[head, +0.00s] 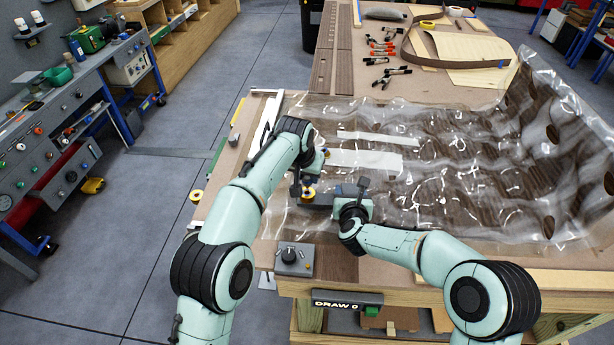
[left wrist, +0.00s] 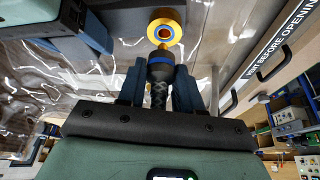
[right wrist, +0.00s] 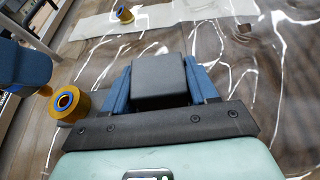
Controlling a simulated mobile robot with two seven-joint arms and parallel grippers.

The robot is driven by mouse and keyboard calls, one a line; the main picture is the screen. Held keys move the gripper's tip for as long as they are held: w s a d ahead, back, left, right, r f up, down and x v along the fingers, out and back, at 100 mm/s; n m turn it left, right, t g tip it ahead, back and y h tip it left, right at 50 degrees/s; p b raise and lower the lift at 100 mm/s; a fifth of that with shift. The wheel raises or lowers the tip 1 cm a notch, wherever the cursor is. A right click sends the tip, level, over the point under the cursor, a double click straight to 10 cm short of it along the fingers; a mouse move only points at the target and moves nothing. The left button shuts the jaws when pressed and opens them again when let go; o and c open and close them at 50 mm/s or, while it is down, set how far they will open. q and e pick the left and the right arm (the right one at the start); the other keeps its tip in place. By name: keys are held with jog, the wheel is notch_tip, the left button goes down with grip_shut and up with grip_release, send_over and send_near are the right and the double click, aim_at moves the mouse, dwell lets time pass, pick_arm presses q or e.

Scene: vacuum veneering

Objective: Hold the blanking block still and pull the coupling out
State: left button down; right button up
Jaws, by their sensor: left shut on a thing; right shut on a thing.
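The coupling (left wrist: 160,70) is a dark ribbed piece with a blue band and a brass tip. My left gripper (left wrist: 157,88) is shut on it, with a blue finger on each side. The brass tip is right by a yellow ring with a red and blue centre (left wrist: 165,28); I cannot tell whether it is in it. The ring (right wrist: 68,103) is also left of my right gripper in the right wrist view. My right gripper (right wrist: 160,88) is shut on a dark grey block (right wrist: 158,75), seemingly the blanking block. In the head view, my left gripper (head: 308,186) and right gripper (head: 343,194) are close together.
A clear wrinkled bag (head: 440,190) covers dark veneer and pale strips (head: 365,161) on the table. A grey knob box (head: 294,259) stands at the front edge. A second yellow ring (right wrist: 124,14) is farther back. Several clamps (head: 385,50) lie on the back table.

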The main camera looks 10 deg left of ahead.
jog(key=o, duration=1.2)
jog(key=shift+c, duration=0.2)
jog(key=v, duration=1.1)
jog(key=shift+s+r, duration=0.2)
jog(key=shift+s, duration=0.25)
jog(key=shift+s, duration=0.1)
